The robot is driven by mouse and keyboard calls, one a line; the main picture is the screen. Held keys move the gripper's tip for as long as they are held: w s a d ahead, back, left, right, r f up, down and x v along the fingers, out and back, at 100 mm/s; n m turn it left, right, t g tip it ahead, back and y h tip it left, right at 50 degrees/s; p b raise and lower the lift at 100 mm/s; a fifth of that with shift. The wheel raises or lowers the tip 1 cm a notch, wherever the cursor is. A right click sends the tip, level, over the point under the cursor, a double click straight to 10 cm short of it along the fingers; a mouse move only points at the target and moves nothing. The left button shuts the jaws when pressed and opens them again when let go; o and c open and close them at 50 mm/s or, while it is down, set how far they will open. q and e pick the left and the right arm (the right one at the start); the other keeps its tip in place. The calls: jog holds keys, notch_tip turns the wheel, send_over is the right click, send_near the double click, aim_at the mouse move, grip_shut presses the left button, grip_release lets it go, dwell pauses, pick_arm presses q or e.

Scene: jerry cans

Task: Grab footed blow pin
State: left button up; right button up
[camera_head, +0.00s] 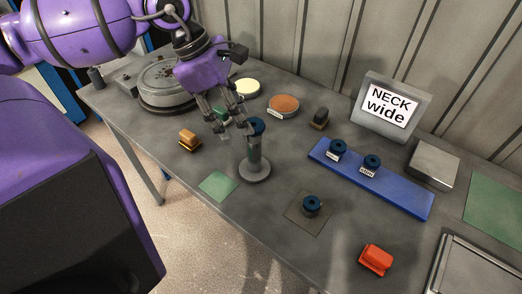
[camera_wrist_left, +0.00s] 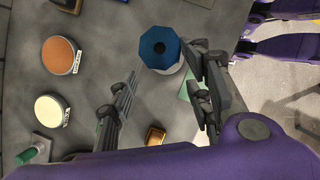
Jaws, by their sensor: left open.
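The footed blow pin (camera_head: 255,158) stands upright on the grey table, with a round grey foot and a dark blue top. In the left wrist view, its blue top with a dark central hole (camera_wrist_left: 160,48) lies ahead, between the lines of the two fingers. My left gripper (camera_head: 236,131) is open and comes in from the upper left, its fingertips close to the pin's top. In the left wrist view the open fingers (camera_wrist_left: 165,72) have nothing between their pads. I cannot tell whether a finger touches the pin. My right gripper is not in view.
A blue strip (camera_head: 405,194) holds two blue-topped rings, and another ring (camera_head: 311,205) sits on a dark square. A sign reading "NECK wide" (camera_head: 392,105) stands behind. A yellow-brown block (camera_head: 189,140), a round grey device (camera_head: 168,84) and an orange-red block (camera_head: 376,259) are nearby.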

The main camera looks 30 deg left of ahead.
aim_at(255, 148)
pick_arm(q)
jog(key=x, duration=0.2)
jog(key=b+x, duration=0.1)
jog(key=x, duration=0.1)
jog(key=shift+s+f, duration=0.1)
jog(key=shift+s, duration=0.25)
jog(key=b+x, duration=0.1)
jog(key=x, duration=0.4)
jog(key=shift+w+d+f, duration=0.1)
jog(key=shift+w, duration=0.05)
jog(key=shift+w+d+f+b, duration=0.2)
jog(key=shift+f+b, duration=0.15)
jog(key=shift+f, duration=0.15)
grip_shut()
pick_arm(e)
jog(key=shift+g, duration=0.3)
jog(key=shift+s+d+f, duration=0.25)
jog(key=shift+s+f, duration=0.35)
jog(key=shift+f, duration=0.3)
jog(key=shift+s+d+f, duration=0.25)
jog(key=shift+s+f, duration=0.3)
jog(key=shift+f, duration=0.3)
